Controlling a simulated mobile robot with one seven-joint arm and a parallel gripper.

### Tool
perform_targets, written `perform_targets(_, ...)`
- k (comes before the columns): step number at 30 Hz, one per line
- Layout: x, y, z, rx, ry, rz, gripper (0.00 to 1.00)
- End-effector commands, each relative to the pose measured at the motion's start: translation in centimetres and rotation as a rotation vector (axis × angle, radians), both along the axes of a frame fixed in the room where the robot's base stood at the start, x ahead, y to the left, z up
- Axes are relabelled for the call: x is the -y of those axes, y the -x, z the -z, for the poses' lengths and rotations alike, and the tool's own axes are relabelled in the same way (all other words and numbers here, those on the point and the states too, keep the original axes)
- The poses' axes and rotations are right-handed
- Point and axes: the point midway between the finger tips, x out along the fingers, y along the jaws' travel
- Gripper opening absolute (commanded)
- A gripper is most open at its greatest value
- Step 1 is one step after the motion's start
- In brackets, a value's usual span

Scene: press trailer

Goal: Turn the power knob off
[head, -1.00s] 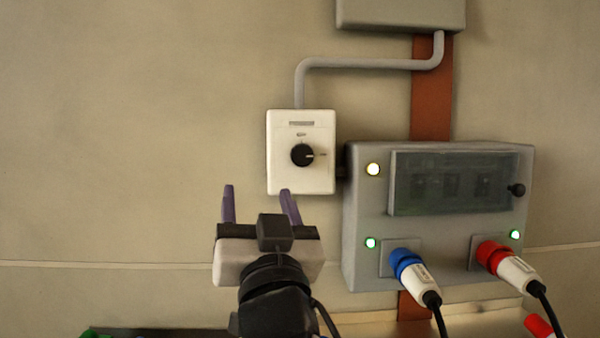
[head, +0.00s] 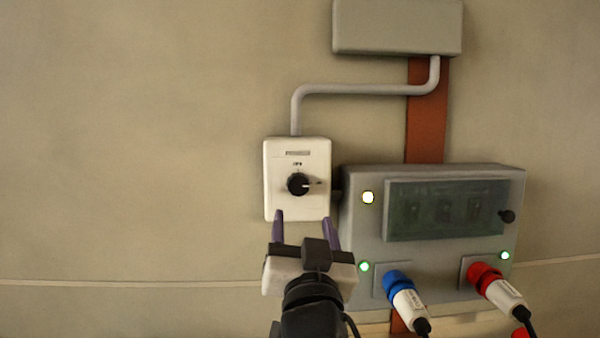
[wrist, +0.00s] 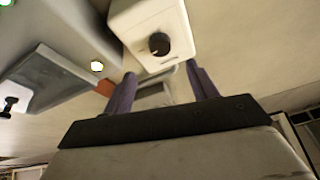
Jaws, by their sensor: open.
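The power knob (head: 298,184) is a round black dial with a pale pointer mark facing right. It sits on a white switch box (head: 282,207) on the wall. In the wrist view the knob (wrist: 159,43) shows on the white box (wrist: 135,22), beyond and between the fingertips. My gripper (head: 303,214) is open and empty, with two purple fingers pointing up just below the knob in the head view. The fingertips overlap the lower edge of the box in the picture. I cannot tell whether they touch it. In the wrist view the gripper (wrist: 160,75) appears apart from the knob.
A grey power box (head: 360,235) stands right of the switch box, with lit lamps, a dark window cover (head: 445,210), a blue plug (head: 398,283) and a red plug (head: 486,276). A grey conduit (head: 365,89) runs above. The wall at left is clear.

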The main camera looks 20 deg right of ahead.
Motion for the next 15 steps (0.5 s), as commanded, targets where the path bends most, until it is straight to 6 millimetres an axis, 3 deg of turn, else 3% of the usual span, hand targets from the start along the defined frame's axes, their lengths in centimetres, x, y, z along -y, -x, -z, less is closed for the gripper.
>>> perform_targets(15, 0.9, -2.8, -1.7, -0.003, -0.003, -0.001, 0.58)
